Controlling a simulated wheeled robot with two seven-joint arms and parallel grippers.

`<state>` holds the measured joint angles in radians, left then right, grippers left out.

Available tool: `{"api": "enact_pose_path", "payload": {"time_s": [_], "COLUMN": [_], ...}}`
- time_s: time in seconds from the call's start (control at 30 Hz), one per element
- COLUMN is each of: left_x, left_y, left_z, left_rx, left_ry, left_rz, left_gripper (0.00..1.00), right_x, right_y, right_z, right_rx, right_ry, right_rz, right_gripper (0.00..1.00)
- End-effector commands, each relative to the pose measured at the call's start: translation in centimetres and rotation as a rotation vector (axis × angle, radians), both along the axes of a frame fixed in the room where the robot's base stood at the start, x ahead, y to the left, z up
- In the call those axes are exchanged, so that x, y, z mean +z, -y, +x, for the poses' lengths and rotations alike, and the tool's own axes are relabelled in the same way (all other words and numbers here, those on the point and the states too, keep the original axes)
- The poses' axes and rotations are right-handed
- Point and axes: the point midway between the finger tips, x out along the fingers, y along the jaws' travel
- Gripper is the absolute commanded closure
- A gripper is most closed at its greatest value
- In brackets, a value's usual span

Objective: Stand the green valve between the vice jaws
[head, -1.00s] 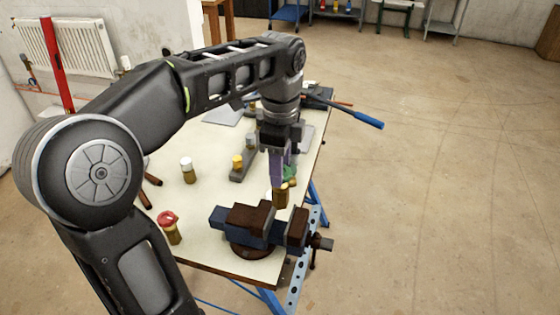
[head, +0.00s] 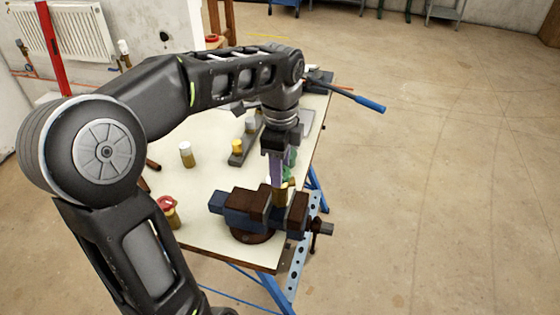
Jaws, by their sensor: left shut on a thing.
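The blue vice with brown jaws (head: 247,203) stands at the near right corner of the workbench. My left gripper (head: 279,178) points down and is shut on the green valve (head: 290,168). The valve's green part shows just right of the fingers, and its brass body (head: 280,196) hangs below them. The brass body overlaps the jaw gap in the picture. I cannot tell whether it is inside the gap or just behind it. My right gripper is not in view.
A red-capped valve (head: 168,211) and a white-capped valve (head: 186,154) stand on the workbench (head: 205,190). A dark rack with yellow and grey caps (head: 240,150) lies behind. A blue-handled tool (head: 355,99) sticks out over the far right edge.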

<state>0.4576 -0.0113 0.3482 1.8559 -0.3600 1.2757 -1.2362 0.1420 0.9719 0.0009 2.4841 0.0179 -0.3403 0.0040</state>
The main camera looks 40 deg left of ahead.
Motion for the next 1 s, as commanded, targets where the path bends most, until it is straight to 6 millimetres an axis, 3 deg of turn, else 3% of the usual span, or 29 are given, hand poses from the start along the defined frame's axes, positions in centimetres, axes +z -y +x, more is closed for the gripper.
{"api": "enact_pose_path", "payload": {"time_s": [0.4,0.93,0.97,1.0], "left_x": [-3.4,-4.0,-4.0,-4.0], "left_y": [0.0,0.0,0.0,0.0], "left_z": [0.0,0.0,0.0,0.0], "left_rx": [0.0,0.0,0.0,0.0], "left_ry": [0.001,0.002,0.002,0.002], "left_rz": [0.0,0.001,0.001,0.001], "left_gripper": [1.0,1.0,0.57,0.54], "right_x": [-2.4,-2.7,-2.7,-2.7], "right_y": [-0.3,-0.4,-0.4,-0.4], "right_z": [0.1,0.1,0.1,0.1], "right_rx": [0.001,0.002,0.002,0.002], "right_ry": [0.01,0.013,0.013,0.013], "right_rz": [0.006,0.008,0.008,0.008], "right_gripper": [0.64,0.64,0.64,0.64]}}
